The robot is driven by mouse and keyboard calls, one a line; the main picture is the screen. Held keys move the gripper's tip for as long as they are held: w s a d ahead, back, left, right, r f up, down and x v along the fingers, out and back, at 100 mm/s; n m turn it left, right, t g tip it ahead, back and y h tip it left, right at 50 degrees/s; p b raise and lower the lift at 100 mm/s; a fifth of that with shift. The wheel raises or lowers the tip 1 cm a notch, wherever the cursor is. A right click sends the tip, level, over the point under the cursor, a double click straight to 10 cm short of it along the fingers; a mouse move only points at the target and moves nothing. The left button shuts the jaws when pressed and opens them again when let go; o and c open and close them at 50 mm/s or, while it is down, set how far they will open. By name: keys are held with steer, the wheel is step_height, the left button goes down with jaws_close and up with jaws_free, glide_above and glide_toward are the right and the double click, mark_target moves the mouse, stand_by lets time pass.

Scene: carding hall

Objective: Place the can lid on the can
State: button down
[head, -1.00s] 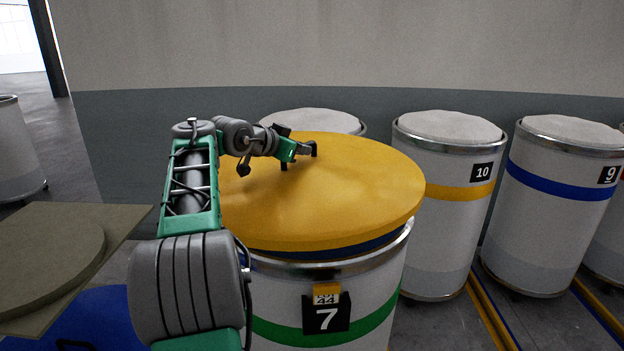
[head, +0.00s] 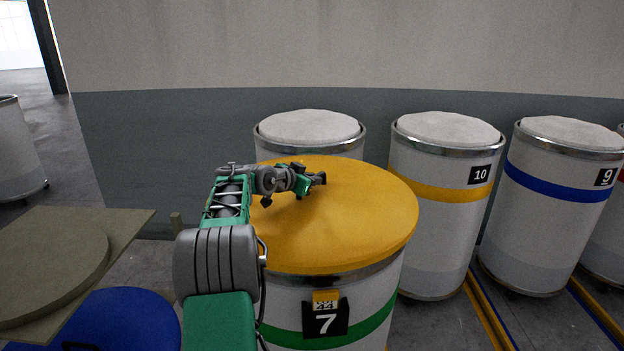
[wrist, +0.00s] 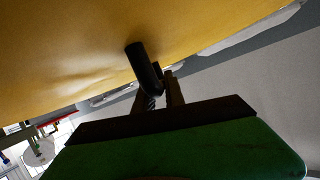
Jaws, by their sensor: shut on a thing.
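The yellow can lid (head: 350,220) lies across the top of can 7 (head: 375,295) in the head view, its near edge close to the can's metal rim. In the earlier frame a gap showed under it; now I see almost none. Whether it is seated all round is hidden at the back and left. My gripper (head: 318,179) is at the middle of the lid, shut on its dark handle. In the wrist view the lid (wrist: 70,50) fills the upper left, and the dark handle (wrist: 143,68) stands between my gripper's fingers (wrist: 160,92).
White-filled cans stand behind and to the right: one behind the lid (head: 310,127), can 10 (head: 440,220) and can 9 (head: 545,220). A blue lid (head: 125,315) and an olive board with a round disc (head: 125,225) are at the left. A wall closes the back.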

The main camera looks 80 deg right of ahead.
steer(key=shift+f+b, duration=0.3)
steer(key=shift+b, duration=0.1)
steer(key=shift+f, duration=0.2)
steer(key=c, duration=1.4)
jaws_free()
steer(key=shift+f, duration=0.1)
